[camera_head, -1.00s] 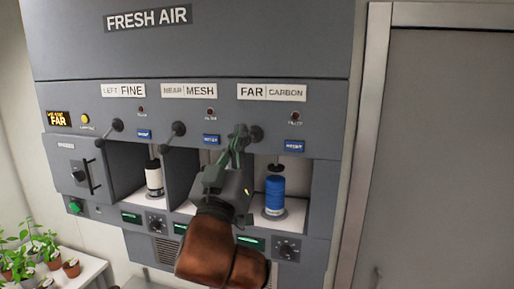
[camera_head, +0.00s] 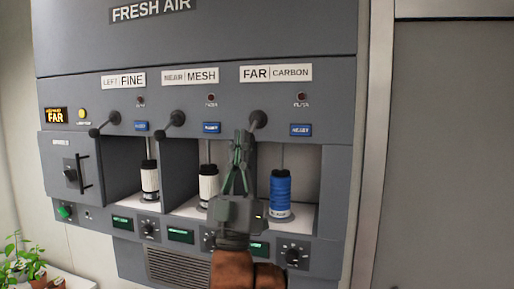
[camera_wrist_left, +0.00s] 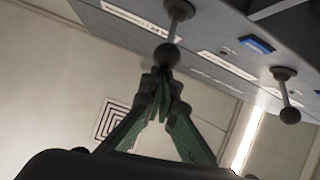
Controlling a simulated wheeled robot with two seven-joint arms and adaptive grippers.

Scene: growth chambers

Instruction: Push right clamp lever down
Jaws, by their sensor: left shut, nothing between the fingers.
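The right clamp lever (camera_head: 258,119) sits under the FAR CARBON label. Its round pivot shows, and its arm slants down and left to my gripper. My left gripper (camera_head: 241,137) is shut and empty, its tips at or very near the lever's free end; contact is unclear. In the wrist view, a ball-ended lever (camera_wrist_left: 168,54) hangs just beyond the closed tips of my left gripper (camera_wrist_left: 161,82). A blue canister (camera_head: 280,194) stands upright in the right bay, with a thin rod reaching down to its top. My right gripper is not in view.
Two other levers, left (camera_head: 104,127) and middle (camera_head: 171,124), slant down-left over bays with white canisters (camera_head: 150,180). A dial (camera_head: 292,254) sits below the right bay. Potted plants (camera_head: 24,262) stand at lower left. A grey door (camera_head: 450,150) is at right.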

